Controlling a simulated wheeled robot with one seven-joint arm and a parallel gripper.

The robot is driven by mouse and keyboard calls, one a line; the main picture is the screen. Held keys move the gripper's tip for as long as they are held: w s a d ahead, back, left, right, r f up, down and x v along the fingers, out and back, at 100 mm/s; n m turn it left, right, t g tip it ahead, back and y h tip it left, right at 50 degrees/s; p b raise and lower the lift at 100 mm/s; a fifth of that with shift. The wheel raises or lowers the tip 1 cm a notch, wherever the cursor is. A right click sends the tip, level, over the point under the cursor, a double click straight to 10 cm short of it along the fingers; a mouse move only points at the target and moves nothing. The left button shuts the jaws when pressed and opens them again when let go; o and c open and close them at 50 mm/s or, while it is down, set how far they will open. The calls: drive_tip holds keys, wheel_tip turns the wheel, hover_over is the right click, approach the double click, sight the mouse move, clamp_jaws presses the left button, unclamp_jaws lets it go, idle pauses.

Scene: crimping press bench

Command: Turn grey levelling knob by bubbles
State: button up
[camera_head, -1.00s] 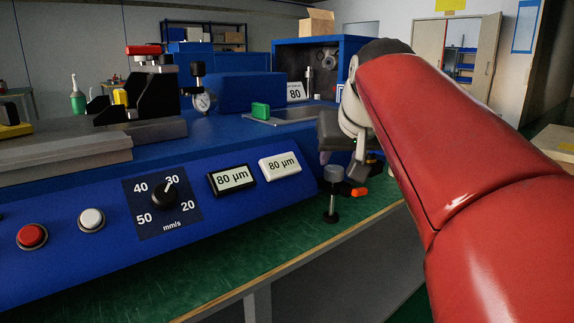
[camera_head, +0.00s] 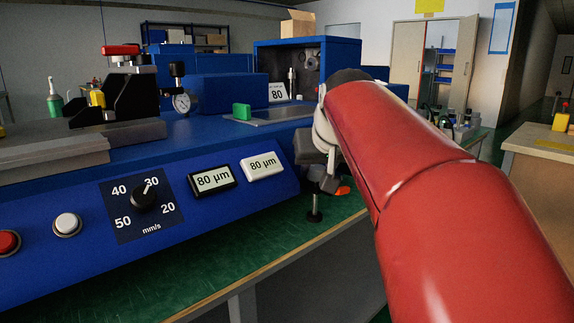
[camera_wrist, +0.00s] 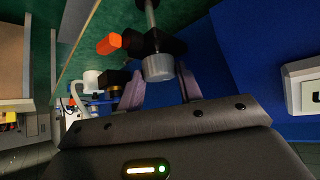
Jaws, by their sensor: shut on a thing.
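The grey levelling knob (camera_wrist: 158,67) is a short round cap at the top of a threaded foot at the machine's corner. In the wrist view my gripper (camera_wrist: 160,75) has its two pale purple fingers on either side of the knob, shut on it. In the head view my gripper (camera_head: 316,168) hides much of the knob, and the black foot (camera_head: 314,215) stands below on the green bench. An orange lever (camera_head: 343,190) sticks out beside the foot, and also shows in the wrist view (camera_wrist: 108,44). No bubbles can be made out.
The blue machine panel (camera_head: 60,215) carries a speed dial (camera_head: 144,195), buttons and two displays (camera_head: 211,180) reading 80 µm. A small green block (camera_head: 242,111) sits on top. The green bench edge (camera_head: 290,258) runs below my arm. A wooden cabinet (camera_head: 540,165) stands at the right.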

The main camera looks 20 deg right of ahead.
drive_tip(key=shift+n, duration=0.3)
drive_tip(key=n+y, duration=0.2)
drive_tip(key=shift+d+n+y, duration=0.2)
drive_tip(key=shift+n+y, duration=0.1)
drive_tip(key=shift+n, duration=0.1)
drive_tip(key=n+y, duration=0.2)
drive_tip(key=n+p, duration=0.1)
drive_tip(key=shift+d+r+n+y, duration=0.1)
drive_tip(key=shift+d+n+y, duration=0.2)
drive_tip(key=shift+y, duration=0.1)
drive_tip(key=n+g+y+p, duration=0.1)
drive_tip(key=n, duration=0.1)
drive_tip(key=n+g+y+p, duration=0.1)
drive_tip(key=n, duration=0.1)
drive_tip(key=shift+w+d+y, duration=0.15)
drive_tip(key=shift+y, duration=0.25)
drive_tip(key=shift+w+n+g+y+p, duration=0.1)
drive_tip(key=shift+n+g+y+p, duration=0.45)
drive_tip(key=shift+n+p, duration=0.4)
drive_tip(key=shift+n, duration=0.25)
drive_tip(key=o, duration=0.7)
drive_tip(key=shift+d, duration=0.1)
